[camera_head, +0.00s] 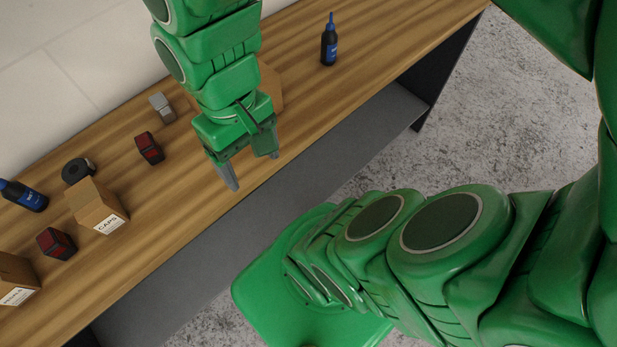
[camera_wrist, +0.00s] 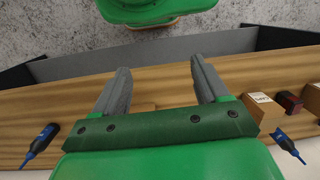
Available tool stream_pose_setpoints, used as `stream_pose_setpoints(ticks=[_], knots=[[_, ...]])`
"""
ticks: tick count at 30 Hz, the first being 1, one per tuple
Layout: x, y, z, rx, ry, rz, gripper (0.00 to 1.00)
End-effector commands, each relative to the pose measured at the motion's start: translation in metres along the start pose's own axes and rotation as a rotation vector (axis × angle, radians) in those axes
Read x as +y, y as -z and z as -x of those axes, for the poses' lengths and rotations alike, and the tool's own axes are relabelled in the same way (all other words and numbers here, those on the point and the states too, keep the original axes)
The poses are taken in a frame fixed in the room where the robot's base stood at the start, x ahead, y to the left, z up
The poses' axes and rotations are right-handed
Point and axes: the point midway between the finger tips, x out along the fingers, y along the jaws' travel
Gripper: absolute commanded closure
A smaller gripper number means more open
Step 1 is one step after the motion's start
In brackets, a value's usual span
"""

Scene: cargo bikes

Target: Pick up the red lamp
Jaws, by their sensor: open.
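Two small dark-red lamps with black parts are on the wooden bench in the head view. One red lamp (camera_head: 149,148) lies mid-bench, left of my gripper. The other red lamp (camera_head: 56,243) is nearer the front edge, between two cardboard boxes; it appears to be the red lamp (camera_wrist: 289,102) at the right in the wrist view. My gripper (camera_head: 250,168) hangs near the bench's front edge, right of both lamps, with its fingers apart and empty. In the wrist view its fingers (camera_wrist: 160,68) frame only bench and floor.
The CAPS box (camera_head: 108,222) and another box (camera_head: 14,281) flank the nearer lamp. A black tape roll (camera_head: 77,170), grey block (camera_head: 161,107) and blue-capped bottle (camera_head: 24,195) stand left. Another bottle (camera_head: 329,42) is right. A brown box (camera_head: 270,88) is partly hidden behind my gripper.

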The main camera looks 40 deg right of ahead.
Motion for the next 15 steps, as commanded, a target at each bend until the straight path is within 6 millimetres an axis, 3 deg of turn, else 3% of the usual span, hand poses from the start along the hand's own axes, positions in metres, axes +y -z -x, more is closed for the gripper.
stream_pose_setpoints(ticks=[1, 4, 15], knots=[[0.0175, 0.0000, 0.0017, 0.005, -0.049, -0.050, 0.26], [0.0175, 0.0000, 0.0017, 0.005, -0.049, -0.050, 0.32], [0.0224, 0.0069, 0.0030, 0.008, -0.066, -0.071, 0.32]])
